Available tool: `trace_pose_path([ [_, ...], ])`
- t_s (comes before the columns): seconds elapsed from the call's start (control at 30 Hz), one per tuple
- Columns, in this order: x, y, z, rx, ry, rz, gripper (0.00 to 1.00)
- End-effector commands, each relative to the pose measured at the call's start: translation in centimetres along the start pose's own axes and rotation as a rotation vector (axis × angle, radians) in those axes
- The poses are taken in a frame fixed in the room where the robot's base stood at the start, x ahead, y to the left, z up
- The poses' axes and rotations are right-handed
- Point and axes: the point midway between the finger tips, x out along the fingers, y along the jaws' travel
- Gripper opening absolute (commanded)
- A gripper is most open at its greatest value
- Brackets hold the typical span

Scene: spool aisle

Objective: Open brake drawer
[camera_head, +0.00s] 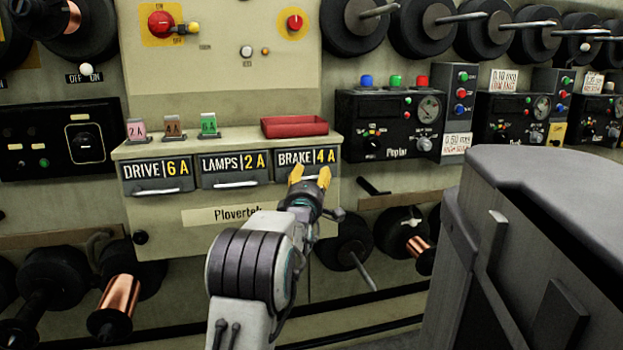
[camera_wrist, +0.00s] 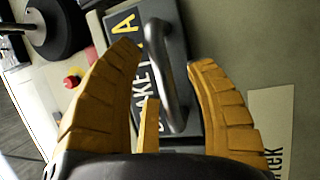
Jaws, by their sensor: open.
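The brake drawer (camera_head: 307,157) is the right one of three dark drawers in the cream cabinet, labelled "BRAKE 4 A". Its front looks flush with the other two. In the wrist view its front (camera_wrist: 185,30) shows rotated, with a metal bar handle (camera_wrist: 166,75) standing out from it. My gripper (camera_head: 310,174) is at this drawer's front. Its yellow fingers are open, and in the wrist view the gripper (camera_wrist: 165,65) has the handle between the fingers, with gaps showing on both sides. Whether anything touches the handle I cannot tell.
The drive drawer (camera_head: 157,173) and lamps drawer (camera_head: 235,169) are beside it. A red tray (camera_head: 294,127) and small fuse-like pieces (camera_head: 209,124) lie on the ledge above. Spools on rods line the wall. A large grey body (camera_head: 540,240) fills the right foreground.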

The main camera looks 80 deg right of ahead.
Motion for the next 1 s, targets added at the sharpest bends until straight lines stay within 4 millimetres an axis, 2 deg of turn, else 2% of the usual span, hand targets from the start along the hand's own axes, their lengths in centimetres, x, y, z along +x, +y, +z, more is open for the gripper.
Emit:
trace_pose_path([
  [0.2,0.01,-0.01,0.0,0.0,0.0,0.0,0.5],
  [0.23,0.01,-0.01,0.0,0.0,0.0,0.0,0.53],
  [0.8,0.0,-0.03,-0.01,0.0,0.0,-0.001,0.02],
  [1.0,0.0,-0.04,-0.02,0.001,0.0,-0.001,0.0],
])
